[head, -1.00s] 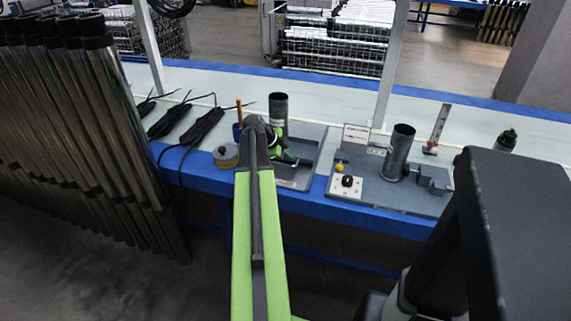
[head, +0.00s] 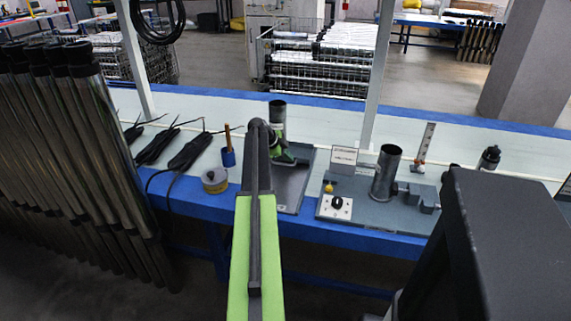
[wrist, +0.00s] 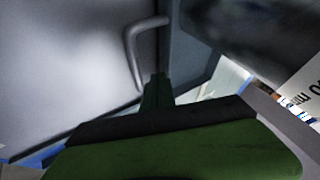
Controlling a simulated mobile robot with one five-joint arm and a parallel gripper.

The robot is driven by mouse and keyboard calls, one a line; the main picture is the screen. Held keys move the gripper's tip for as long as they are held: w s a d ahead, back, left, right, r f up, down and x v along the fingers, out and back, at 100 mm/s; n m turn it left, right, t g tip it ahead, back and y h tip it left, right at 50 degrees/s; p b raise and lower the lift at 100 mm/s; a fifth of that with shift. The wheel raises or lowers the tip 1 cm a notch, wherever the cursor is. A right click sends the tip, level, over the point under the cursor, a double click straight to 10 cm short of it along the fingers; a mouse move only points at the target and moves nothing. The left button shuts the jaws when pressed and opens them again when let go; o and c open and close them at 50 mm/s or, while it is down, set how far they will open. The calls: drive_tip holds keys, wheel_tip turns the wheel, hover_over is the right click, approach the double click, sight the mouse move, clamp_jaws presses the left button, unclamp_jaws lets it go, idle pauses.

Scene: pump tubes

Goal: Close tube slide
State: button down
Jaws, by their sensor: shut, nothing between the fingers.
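My gripper (head: 287,159) is shut and empty. In the head view it is low over the left grey fixture tray (head: 291,193), beside the base of a dark upright tube (head: 277,118), partly hidden by my arm. In the wrist view my gripper (wrist: 157,88) points at a smooth grey surface. A bent grey handle (wrist: 132,52) stands out just beyond its tip; I cannot tell whether they touch. A dark cylinder (wrist: 262,35) fills the upper right of the wrist view. I cannot make out which part is the slide.
A second fixture plate (head: 385,212) to the right holds an upright tube (head: 386,173), a black knob (head: 337,203) and a grey block (head: 424,197). A tape roll (head: 214,180) and black cables (head: 188,154) lie left. Several long tubes (head: 95,150) stand at far left.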

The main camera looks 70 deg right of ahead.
drive_tip(key=shift+d, duration=0.4)
drive_tip(key=shift+d+r, duration=0.1)
drive_tip(key=shift+r+p, duration=0.25)
drive_tip(key=shift+p, duration=0.05)
drive_tip(key=p+v, duration=0.7)
drive_tip(key=v, duration=0.2)
drive_tip(key=shift+w+a, duration=0.2)
drive_tip(key=shift+a, duration=0.4)
